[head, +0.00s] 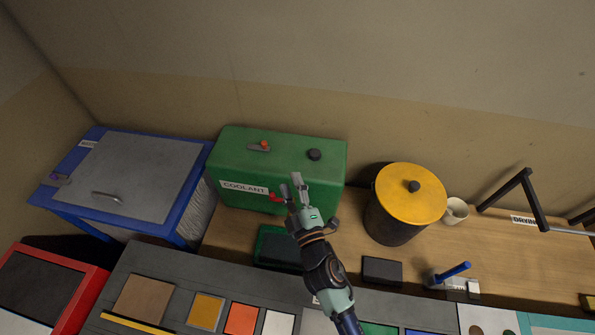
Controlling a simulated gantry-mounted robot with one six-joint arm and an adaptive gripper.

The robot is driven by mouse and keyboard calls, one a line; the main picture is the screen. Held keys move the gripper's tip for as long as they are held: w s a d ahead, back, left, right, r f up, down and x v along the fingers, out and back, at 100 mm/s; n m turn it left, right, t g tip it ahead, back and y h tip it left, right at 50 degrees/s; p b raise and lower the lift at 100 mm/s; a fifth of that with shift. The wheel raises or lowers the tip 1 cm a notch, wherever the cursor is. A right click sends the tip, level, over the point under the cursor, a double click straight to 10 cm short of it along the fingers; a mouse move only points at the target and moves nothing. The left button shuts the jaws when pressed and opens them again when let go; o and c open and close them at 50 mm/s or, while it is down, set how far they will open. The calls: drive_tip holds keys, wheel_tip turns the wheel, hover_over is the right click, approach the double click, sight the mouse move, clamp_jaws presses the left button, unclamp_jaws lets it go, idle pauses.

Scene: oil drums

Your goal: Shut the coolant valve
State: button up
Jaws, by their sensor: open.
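The green coolant box (240,158) stands on the wooden bench against the wall, with a white COOLANT label (244,187) on its front. A red handle (277,197) shows low on its front, just right of the label, partly hidden by my gripper. An orange knob on a small grey lever (260,146) and a black cap (314,155) sit on its top. My gripper (296,182) is open in front of the box, right beside the red handle. I cannot tell whether it touches the handle.
A dark drum with a yellow lid (410,194) and a white cup (455,210) stand to the right. A blue bin with a grey lid (130,175) is at left. A dark green tray (277,248) and a dark block (382,271) lie before the box. A blue-handled item (452,272) stands front right.

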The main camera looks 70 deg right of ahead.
drive_tip(key=shift+w+a+r+m+g+p, duration=0.1)
drive_tip(key=shift+w+r+m+g+p, duration=0.2)
drive_tip(key=shift+r, duration=0.35)
drive_tip(key=shift+s+a+r+m+g, duration=0.1)
drive_tip(key=shift+r+m, duration=0.3)
drive_tip(key=shift+r, duration=0.2)
drive_tip(key=w+a+r+m+y, duration=0.2)
drive_tip(key=w+a+r+y, duration=0.15)
drive_tip(key=a, duration=0.35)
drive_tip(key=w+a+r+m+y, duration=0.25)
drive_tip(key=w+a, duration=0.25)
drive_tip(key=a, duration=0.3)
drive_tip(key=s+a+r+n+y, duration=0.15)
drive_tip(key=a+y, duration=0.35)
drive_tip(key=a, duration=0.6)
drive_tip(key=a+r+n+y, duration=0.15)
drive_tip(key=a+y, duration=0.25)
drive_tip(key=a, duration=0.7)
wheel_tip(320, 180, up, 15)
drive_tip(key=d+p, duration=0.1)
drive_tip(key=p, duration=1.5)
drive_tip(key=shift+d+h, duration=0.3)
drive_tip(key=shift+d, duration=0.05)
